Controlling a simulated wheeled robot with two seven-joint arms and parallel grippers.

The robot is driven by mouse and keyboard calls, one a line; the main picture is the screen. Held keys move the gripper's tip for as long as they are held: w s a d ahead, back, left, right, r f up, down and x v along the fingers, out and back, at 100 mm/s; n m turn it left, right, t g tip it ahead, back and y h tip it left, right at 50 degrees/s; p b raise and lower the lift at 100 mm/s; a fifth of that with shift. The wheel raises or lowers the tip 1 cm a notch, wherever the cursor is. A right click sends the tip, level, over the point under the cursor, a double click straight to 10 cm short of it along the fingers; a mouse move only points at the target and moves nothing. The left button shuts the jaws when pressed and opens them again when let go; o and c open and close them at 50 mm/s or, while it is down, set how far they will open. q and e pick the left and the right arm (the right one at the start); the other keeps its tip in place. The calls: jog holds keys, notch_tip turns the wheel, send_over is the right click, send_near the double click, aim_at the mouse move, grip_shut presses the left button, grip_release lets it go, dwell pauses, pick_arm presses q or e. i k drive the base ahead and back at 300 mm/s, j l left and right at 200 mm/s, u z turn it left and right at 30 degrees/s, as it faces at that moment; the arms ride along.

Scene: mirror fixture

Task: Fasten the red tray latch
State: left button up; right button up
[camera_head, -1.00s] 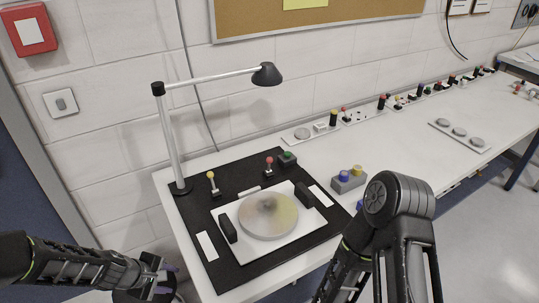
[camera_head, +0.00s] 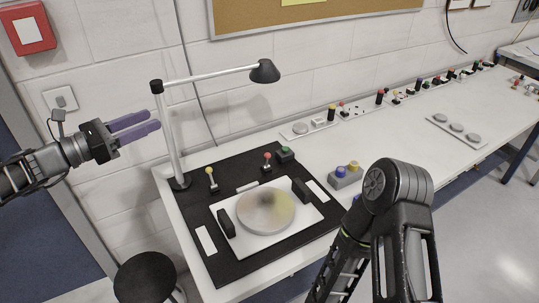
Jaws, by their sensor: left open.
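A small lever with a red knob (camera_head: 267,156) stands at the back of the black mat (camera_head: 195,205), behind the white tray (camera_head: 281,240); it is the only red latch-like part on the mat, and it looks upright. The tray holds a round, dull mirror disc (camera_head: 266,211) between two black blocks. A similar lever with a yellow knob (camera_head: 210,172) stands at the mat's left. My left gripper (camera_head: 155,121) is open and empty, its purple fingers pointing right, left of the lamp post and well apart from the red lever. My right arm is at the lower right; its gripper is not visible.
A desk lamp (camera_head: 171,140) rises at the mat's back left, its arm reaching right above the mat. A green button box (camera_head: 284,153) sits beside the red lever. A box with blue and yellow buttons (camera_head: 345,178) stands right of the mat. A black stool (camera_head: 146,278) is below left.

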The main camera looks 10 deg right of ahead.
aim_at(267, 156)
jog(key=i+l, duration=0.1)
jog(key=l, duration=0.2)
jog(key=i+l, duration=0.15)
jog(key=l, duration=0.2)
jog(key=i+l, duration=0.1)
jog(key=l, duration=0.2)
jog(key=i+l, duration=0.1)
jog(key=l, duration=0.2)
